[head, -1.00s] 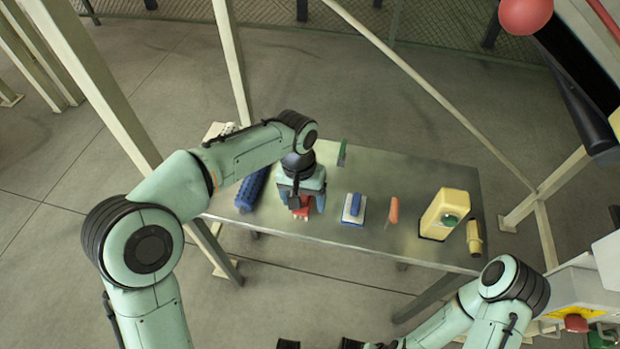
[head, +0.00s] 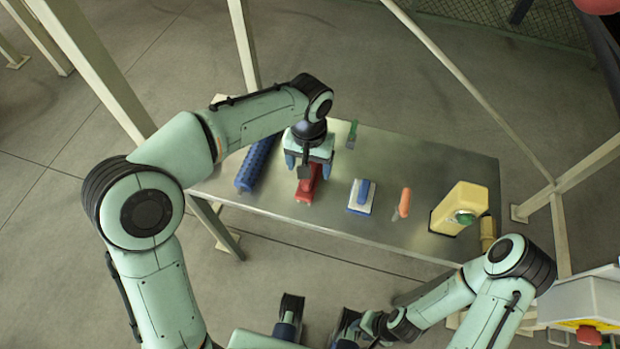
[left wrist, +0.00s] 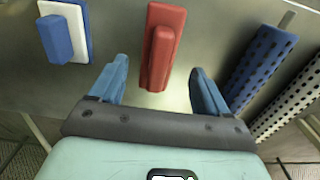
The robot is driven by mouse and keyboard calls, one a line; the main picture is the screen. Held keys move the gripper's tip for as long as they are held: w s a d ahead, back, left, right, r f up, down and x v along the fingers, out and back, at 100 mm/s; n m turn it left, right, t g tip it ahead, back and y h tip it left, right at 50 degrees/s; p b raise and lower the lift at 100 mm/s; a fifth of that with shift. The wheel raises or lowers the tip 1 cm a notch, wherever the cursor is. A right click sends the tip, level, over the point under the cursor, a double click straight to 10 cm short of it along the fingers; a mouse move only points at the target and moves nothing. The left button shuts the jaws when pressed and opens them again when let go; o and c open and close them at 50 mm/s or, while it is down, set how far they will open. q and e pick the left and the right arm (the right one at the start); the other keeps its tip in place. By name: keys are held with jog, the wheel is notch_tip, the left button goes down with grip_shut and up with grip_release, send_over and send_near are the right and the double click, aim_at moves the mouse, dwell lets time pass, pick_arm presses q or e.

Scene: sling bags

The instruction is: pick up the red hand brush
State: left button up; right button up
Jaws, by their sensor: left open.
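The red hand brush (head: 307,184) lies on the metal table, near its front edge. My left gripper (head: 308,168) is above its far end, fingers pointing down and open. In the left wrist view the brush (left wrist: 163,45) shows in the gap between the two spread blue fingertips of my left gripper (left wrist: 160,68), with space on both sides. I see no contact. My right arm is low at the bottom right, its wrist end and right gripper (head: 375,325) away from the table; I cannot make out its fingers.
A blue dotted roller (head: 255,163) lies left of the brush. A blue-and-white brush (head: 361,196), an orange-handled tool (head: 404,203), a yellow jug (head: 460,208) and a yellow item (head: 487,233) are to the right. A green-handled tool (head: 352,134) lies behind. Slanted posts stand around the table.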

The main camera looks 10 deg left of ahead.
pick_arm(q)
notch_tip(320, 180, down, 5)
jog(key=shift+s+d+r+b, duration=0.1)
jog(key=shift+s+d+b, duration=0.05)
jog(key=shift+b, duration=0.25)
jog(key=c, duration=1.2)
notch_tip(320, 180, up, 20)
jog(key=p, duration=0.4)
